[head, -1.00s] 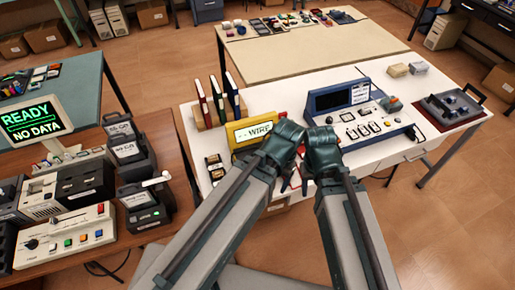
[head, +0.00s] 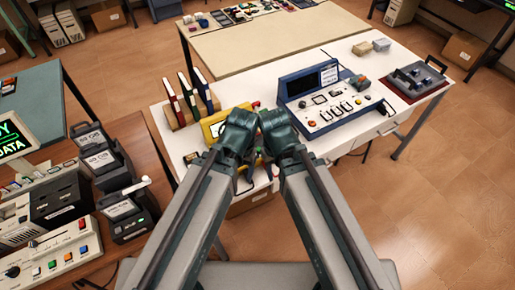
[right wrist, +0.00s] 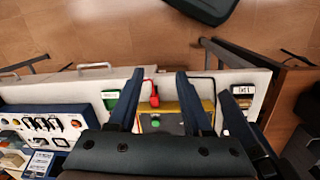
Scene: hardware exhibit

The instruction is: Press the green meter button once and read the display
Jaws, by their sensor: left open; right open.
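The yellow meter (head: 208,132) stands near the front of the white table, mostly hidden behind my left gripper (head: 238,130) in the head view. Its display is almost wholly covered there, so I cannot read it. In the right wrist view the meter's yellow body (right wrist: 176,107) shows between the fingers of my right gripper (right wrist: 160,76), with the round green button (right wrist: 156,123) on its dark panel. My right gripper is open and empty, and I see no finger clearly touching the button. My left gripper is open, close beside the right one (head: 280,132).
A blue instrument (head: 300,88) stands right of the meter, and red, green and blue binders (head: 187,92) stand behind it. A red lead (right wrist: 154,96) lies by the meter. Black devices (head: 103,155) crowd the brown table at left. Open floor lies at right.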

